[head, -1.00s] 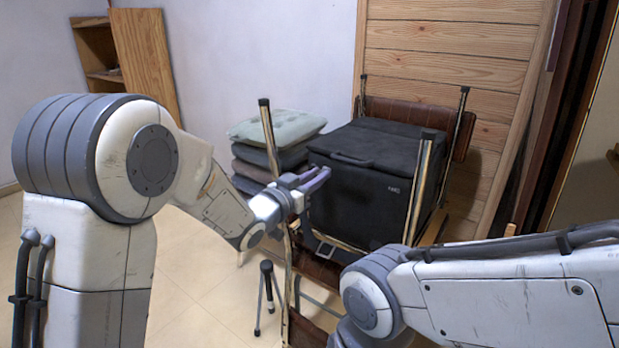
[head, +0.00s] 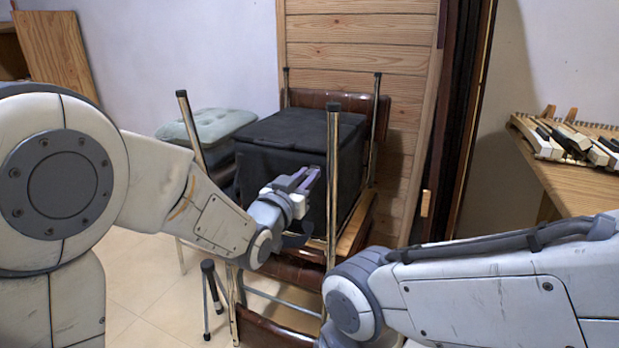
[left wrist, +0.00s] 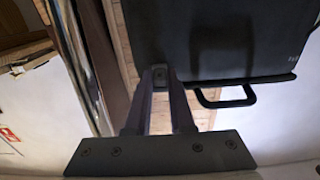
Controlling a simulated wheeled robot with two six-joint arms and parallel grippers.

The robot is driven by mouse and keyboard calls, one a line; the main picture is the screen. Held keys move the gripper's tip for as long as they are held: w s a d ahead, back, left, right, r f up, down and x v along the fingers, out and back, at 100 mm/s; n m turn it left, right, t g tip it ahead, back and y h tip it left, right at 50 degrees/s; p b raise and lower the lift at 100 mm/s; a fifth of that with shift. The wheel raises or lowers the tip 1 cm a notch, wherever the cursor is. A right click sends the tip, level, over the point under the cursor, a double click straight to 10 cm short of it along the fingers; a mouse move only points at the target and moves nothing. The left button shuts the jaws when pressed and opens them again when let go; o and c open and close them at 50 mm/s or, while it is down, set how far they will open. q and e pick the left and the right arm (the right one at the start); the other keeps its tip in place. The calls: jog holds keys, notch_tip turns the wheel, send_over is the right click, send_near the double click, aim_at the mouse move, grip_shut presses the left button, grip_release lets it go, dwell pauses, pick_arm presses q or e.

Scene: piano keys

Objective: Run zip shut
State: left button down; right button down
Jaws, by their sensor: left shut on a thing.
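A black soft case (head: 300,130) with a flat lid stands on upturned chairs. My left gripper (head: 308,178) is at the front face of the case, below the lid's edge and toward its right side. Its purple-grey fingers are shut on a small dark piece, which looks like the zip pull (left wrist: 160,76) in the left wrist view. The case (left wrist: 225,40) also fills the top right of that view, with a black handle (left wrist: 225,101) beside the fingers. The zip's track is too dark to make out. My right arm comes in from the right, but its gripper is out of view.
Metal chair legs (head: 333,190) rise close in front of the case and beside my left gripper. Grey-green cushions (head: 205,128) are stacked at the left. A wooden bench (head: 570,185) with loose piano keys (head: 575,140) stands at the right.

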pick_arm(q)
jog(key=shift+s+d, duration=0.2)
jog(key=shift+d, duration=0.1)
jog(key=c, duration=0.8)
grip_release()
jog(key=shift+h, duration=0.3)
jog(key=shift+a, duration=0.1)
jog(key=b+v, duration=0.4)
jog(key=v, duration=0.6)
jog(key=shift+s, duration=0.15)
